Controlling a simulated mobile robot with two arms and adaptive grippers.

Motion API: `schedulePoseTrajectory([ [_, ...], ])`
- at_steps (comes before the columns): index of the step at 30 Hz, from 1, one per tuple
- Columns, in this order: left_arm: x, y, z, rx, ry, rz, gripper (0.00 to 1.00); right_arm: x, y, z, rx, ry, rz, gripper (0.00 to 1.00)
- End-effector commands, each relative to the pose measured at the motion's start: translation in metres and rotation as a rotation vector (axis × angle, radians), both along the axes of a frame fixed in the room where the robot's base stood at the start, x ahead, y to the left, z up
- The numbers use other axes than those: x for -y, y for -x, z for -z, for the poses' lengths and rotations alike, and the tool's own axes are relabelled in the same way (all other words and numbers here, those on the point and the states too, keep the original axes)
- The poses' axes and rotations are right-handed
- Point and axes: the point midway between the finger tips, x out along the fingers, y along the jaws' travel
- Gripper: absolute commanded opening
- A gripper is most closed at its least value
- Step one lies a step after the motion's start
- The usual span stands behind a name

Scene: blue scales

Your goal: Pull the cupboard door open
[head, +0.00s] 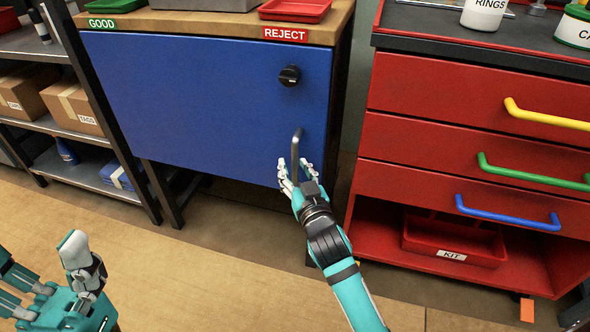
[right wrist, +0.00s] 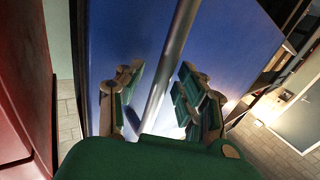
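The blue cupboard door (head: 205,105) is shut under a wooden top. A black round knob (head: 289,76) sits at its upper right. An upright metal bar handle (head: 297,148) is below the knob, near the door's right edge. My right gripper (head: 296,173) is at the handle's lower part. In the right wrist view, the handle (right wrist: 170,65) runs between the spread fingers (right wrist: 160,98), with gaps on both sides. My left gripper (head: 80,252) is low at the left, away from the door; its finger state is unclear.
A red drawer cabinet (head: 470,95) with yellow, green and blue handles stands close on the right, with a red KIT tray (head: 453,240) below. A shelf with cardboard boxes (head: 75,108) stands at the left. The floor before the door is clear.

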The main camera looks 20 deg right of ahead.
Motion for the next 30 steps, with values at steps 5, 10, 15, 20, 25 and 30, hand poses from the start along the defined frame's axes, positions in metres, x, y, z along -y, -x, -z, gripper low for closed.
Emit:
schedulePoseTrajectory([
  [5,-0.0001,-0.0004,0.0015,-0.003,0.001,0.0,0.94,0.0001,0.0003,0.0001,0.0,0.0,0.0,0.12],
  [10,0.0002,-0.0013,0.0028,-0.007,0.001,0.0,0.94,0.0,0.0003,0.0001,0.0,0.0,0.0,0.0],
  [15,0.0003,-0.002,0.0035,-0.008,-0.001,0.0,0.94,0.0,0.0004,0.0002,0.0,0.0,0.0,0.0],
  [20,0.0004,-0.002,0.0038,-0.009,-0.002,0.0,0.94,0.0005,0.0004,0.0002,0.0,0.0,0.001,0.0],
  [25,0.0008,-0.002,0.0041,-0.009,-0.006,0.0,0.94,0.0012,0.0004,0.0004,-0.001,0.001,0.002,0.0],
  [30,0.0009,-0.0018,0.0025,-0.008,-0.007,0.001,0.94,0.0001,-0.0007,0.0002,-0.002,0.001,-0.006,0.0],
])
